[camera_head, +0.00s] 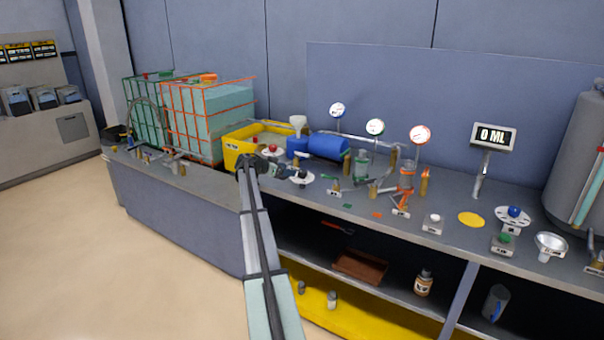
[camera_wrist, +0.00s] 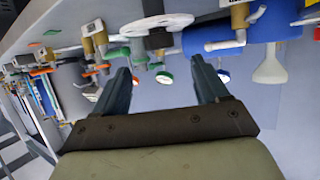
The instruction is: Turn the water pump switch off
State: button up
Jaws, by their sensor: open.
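My gripper (camera_wrist: 160,85) is open, with its two dark fingers apart and nothing between them in the wrist view. In the head view my gripper (camera_head: 283,171) is over the bench's front, partly merged with the small parts there. A white round plate (camera_head: 301,179) sits right beside its tips, and a white disc (camera_wrist: 170,21) shows beyond the fingers in the wrist view. The blue pump body (camera_head: 328,145) lies behind, up and to the right of my gripper. I cannot tell which small part is the water pump switch; no label is readable.
A yellow tub (camera_head: 235,148) stands left of my gripper, with caged tanks (camera_head: 205,120) beyond. A display (camera_head: 493,137) reads 0 ML. Open floor (camera_head: 80,250) lies in front.

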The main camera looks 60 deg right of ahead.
aim_at(301, 171)
jog(key=x, duration=0.9)
jog(key=shift+s+d, duration=0.1)
jog(key=shift+d, duration=0.1)
jog(key=shift+c, duration=0.5)
jog(key=c, duration=0.9)
